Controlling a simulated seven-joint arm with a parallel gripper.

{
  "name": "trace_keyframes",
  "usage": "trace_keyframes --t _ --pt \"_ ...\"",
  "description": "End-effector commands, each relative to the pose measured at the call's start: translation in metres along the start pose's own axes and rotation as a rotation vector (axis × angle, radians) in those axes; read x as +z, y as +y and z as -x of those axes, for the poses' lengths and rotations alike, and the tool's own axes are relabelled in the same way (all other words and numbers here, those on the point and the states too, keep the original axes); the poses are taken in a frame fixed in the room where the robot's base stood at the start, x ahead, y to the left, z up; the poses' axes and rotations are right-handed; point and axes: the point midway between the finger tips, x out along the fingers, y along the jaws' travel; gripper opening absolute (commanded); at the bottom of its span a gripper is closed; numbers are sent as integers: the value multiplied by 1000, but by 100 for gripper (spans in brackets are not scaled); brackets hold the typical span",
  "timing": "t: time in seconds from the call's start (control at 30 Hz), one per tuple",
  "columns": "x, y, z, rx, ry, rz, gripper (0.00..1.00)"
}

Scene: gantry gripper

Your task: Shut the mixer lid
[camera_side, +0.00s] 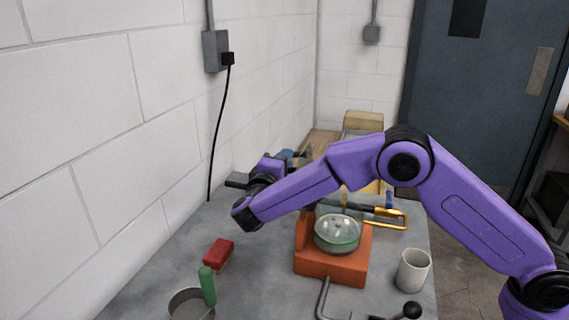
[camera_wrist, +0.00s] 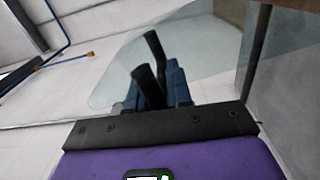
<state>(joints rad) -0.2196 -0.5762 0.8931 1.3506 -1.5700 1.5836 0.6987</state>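The mixer has an orange base (camera_side: 330,267) and a round clear bowl with a green-tinted rim (camera_side: 337,243), standing on the grey table. A see-through panel stands behind the bowl, partly hidden by my arm; it seems to be the raised lid, but its edges are unclear. In the wrist view a large tinted glass sheet (camera_wrist: 110,85) lies beyond my fingers; I cannot tell if it is the lid. My gripper (camera_wrist: 147,54) has two dark fingers with a gap between the tips and nothing between them. In the side view my gripper (camera_side: 304,155) is behind and left of the mixer, above table height.
A red-topped block (camera_side: 219,252) and a metal pot (camera_side: 190,306) with a green-handled thing (camera_side: 208,286) are at left. A pale mug (camera_side: 413,270) stands right of the mixer. A black-knobbed lever (camera_side: 411,310) is in front, a gold-framed tool (camera_side: 392,218) behind. The wall bounds the left.

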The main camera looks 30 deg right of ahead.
Motion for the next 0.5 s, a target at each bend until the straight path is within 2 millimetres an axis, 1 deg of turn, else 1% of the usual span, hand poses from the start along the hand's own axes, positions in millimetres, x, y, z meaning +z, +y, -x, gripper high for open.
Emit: trace_keyframes --t 0.03,0.33,0.5 --pt "0 -3 0 -4 0 5 0" --pt "2 -3 1 -6 0 -6 0" --pt "9 -1 1 -7 0 -63 0"
